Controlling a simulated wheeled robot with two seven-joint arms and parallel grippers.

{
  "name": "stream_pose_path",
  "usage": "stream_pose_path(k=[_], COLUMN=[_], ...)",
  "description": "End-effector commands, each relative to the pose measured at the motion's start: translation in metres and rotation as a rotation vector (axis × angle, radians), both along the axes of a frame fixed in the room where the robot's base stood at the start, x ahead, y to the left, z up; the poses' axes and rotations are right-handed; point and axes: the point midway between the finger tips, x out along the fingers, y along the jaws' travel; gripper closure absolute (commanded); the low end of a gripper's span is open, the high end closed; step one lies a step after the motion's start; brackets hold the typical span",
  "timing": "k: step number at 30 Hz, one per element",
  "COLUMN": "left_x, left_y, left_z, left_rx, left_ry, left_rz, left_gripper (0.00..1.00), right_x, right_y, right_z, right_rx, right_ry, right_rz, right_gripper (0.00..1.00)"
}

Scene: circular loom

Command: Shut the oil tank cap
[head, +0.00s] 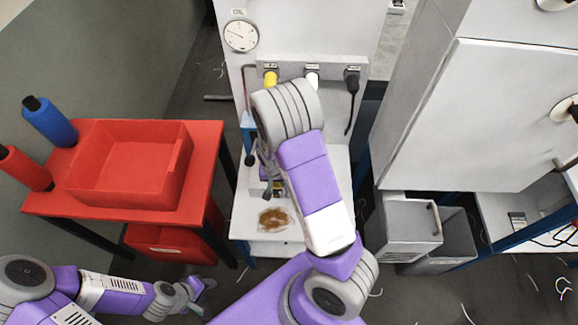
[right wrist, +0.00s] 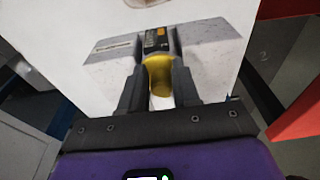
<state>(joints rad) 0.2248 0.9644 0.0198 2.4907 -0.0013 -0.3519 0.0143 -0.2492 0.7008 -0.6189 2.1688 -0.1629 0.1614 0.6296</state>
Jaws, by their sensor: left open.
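In the right wrist view a grey block-shaped body (right wrist: 215,52), apparently the oil tank, stands on a white surface. A yellow part (right wrist: 160,77), seemingly its cap, sits below a dark label. My right gripper (right wrist: 159,85) has a finger on each side of the yellow part, and no clear gap shows. In the head view my right arm covers most of this spot; only a small part of the device (head: 277,187) shows beside it. I cannot tell how far the cap is closed. My left gripper (head: 203,289) is open and empty at the lower left.
A red table (head: 208,160) with a red bin (head: 125,195) and blue and red bottles stands left. A bag of brown pieces (head: 274,218) lies on the white table (head: 243,222). An OIL gauge (head: 240,35) is behind. Grey bins (head: 410,222) and a cabinet (head: 480,115) stand right.

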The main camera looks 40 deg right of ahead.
Motion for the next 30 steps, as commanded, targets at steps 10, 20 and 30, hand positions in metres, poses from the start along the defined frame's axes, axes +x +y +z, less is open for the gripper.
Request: stream_pose_path(k=[10, 20, 30], left_x=[0.000, 0.000, 0.000], left_y=[0.000, 0.000, 0.000], left_z=[0.000, 0.020, 0.047], left_rx=[0.000, 0.000, 0.000], left_ry=[0.000, 0.000, 0.000], left_rz=[0.000, 0.000, 0.000], left_gripper=[0.57, 0.57, 0.57], right_x=[0.004, -0.013, -0.041], right_y=[0.000, 0.014, 0.037], right_z=[0.002, 0.019, 0.041], right_rx=[-0.001, 0.000, 0.000], right_ry=[-0.012, -0.007, -0.006], right_rz=[0.000, 0.003, 0.002], right_gripper=[0.40, 0.40, 0.40])
